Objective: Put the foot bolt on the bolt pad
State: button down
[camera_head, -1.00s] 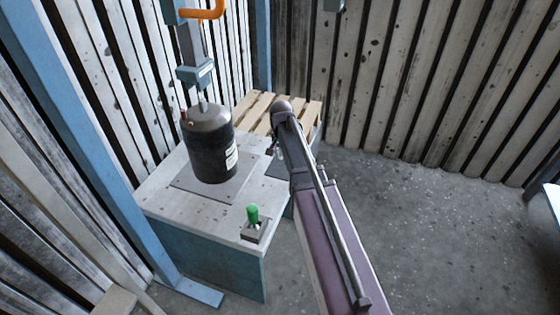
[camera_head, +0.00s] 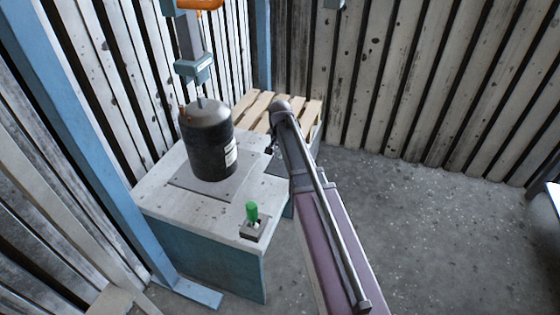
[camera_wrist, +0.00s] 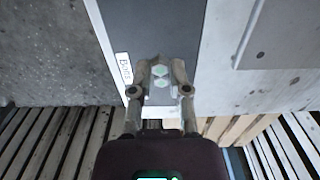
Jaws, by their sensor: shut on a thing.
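In the wrist view my gripper (camera_wrist: 160,64) is shut on a small pale-green, hex-shaped piece (camera_wrist: 159,71), seemingly the foot bolt. A second similar hex shape (camera_wrist: 160,84) shows just below it between the fingers; I cannot tell whether it is part of the same bolt. I cannot tell whether the bolt touches the pad. In the head view my gripper (camera_head: 271,147) is small and mostly hidden by my arm, at the bench's right edge.
A black cylinder (camera_head: 208,148) stands on a plate on the white-topped bench (camera_head: 165,205), beneath a blue-grey fixture (camera_head: 194,68). A green-topped piece (camera_head: 252,212) sits in a small block at the bench's front corner. A wooden pallet (camera_head: 253,107) lies behind. Open floor is right.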

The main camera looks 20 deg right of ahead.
aim_at(280, 158)
jog(key=shift+f+b, duration=0.3)
jog(key=shift+f, duration=0.3)
jog(key=shift+f, duration=0.15)
jog(key=c, duration=0.6)
grip_release()
notch_tip(280, 158, up, 12)
jog(key=p, duration=1.2)
jog(key=shift+r, duration=0.2)
